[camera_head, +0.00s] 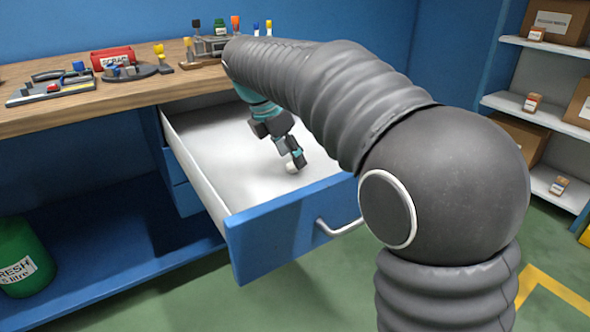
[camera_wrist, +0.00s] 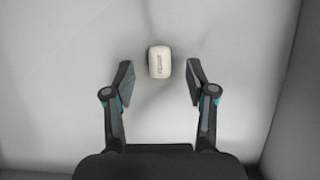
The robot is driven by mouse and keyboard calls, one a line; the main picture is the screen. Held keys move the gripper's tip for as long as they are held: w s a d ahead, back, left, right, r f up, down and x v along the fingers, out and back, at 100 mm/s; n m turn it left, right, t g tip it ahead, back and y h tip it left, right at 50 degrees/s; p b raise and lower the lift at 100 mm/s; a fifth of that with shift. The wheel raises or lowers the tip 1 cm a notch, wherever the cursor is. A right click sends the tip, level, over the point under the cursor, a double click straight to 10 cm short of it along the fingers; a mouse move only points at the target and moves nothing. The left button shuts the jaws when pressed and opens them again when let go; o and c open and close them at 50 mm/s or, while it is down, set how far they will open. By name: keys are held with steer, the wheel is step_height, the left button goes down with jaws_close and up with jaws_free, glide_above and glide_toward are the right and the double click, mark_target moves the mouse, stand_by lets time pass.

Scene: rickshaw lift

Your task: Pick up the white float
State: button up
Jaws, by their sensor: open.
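The white float (camera_wrist: 159,62) lies on the white floor of the open drawer (camera_head: 275,232), a small rounded block with dark marking on its face. In the wrist view it sits between the two fingertips of my gripper (camera_wrist: 159,80), with a gap on each side. My gripper is open and touches nothing that I can see. In the head view my gripper (camera_head: 293,160) reaches down into the drawer, and the float (camera_head: 291,168) shows as a small pale shape at the fingertips, partly hidden by them.
The drawer's blue front with a grey handle (camera_head: 340,226) and its white left side wall (camera_head: 190,160) bound the space. The wooden workbench (camera_head: 110,105) above holds tools and a red scrap box (camera_head: 112,59). A green container (camera_head: 22,258) stands at the left, shelves (camera_head: 545,115) at the right.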

steer(key=shift+x, duration=1.1)
steer(key=c, duration=1)
